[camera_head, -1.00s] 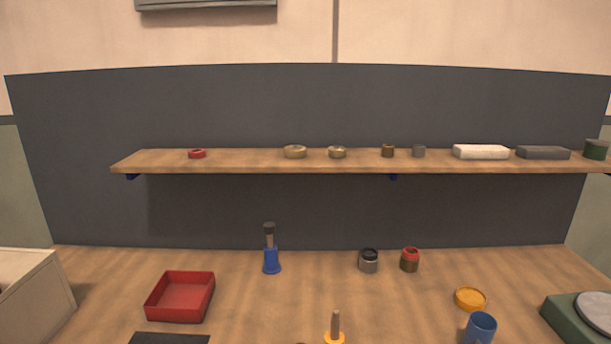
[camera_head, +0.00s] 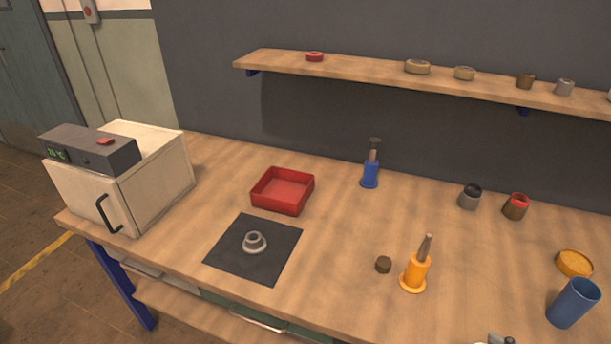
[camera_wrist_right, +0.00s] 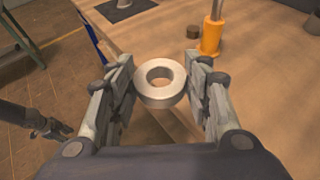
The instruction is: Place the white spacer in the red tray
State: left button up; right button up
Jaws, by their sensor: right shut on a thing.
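The white spacer (camera_wrist_right: 160,97), a thick ring, is in the right wrist view between the fingers of my right gripper (camera_wrist_right: 163,78). The gripper is shut on its sides and holds it by the table's front edge. The red tray (camera_head: 282,191), square and open, stands empty on the table in the head view, behind the black mat. My left gripper (camera_wrist_right: 48,127) shows small and dark at the left of the right wrist view, away from the spacer; its opening is unclear. It is not in the head view.
A black mat (camera_head: 253,262) bears a grey flanged part (camera_head: 255,242). A white oven (camera_head: 125,183) stands left. A blue holder (camera_head: 370,176), an orange holder (camera_head: 414,273) and a small brown cap (camera_head: 383,264) stand right of the tray. A shelf (camera_head: 400,84) runs above.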

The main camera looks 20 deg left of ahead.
aim_at(284, 195)
jog(key=i+j, duration=0.1)
jog(key=j, duration=0.75)
jog(key=i+j, duration=0.15)
jog(key=j, duration=0.75)
jog(key=i+j+z, duration=0.1)
jog(key=j, duration=0.75)
jog(key=i+j, duration=0.1)
jog(key=j, duration=0.75)
jog(key=i+j, duration=0.1)
jog(key=j, duration=0.8)
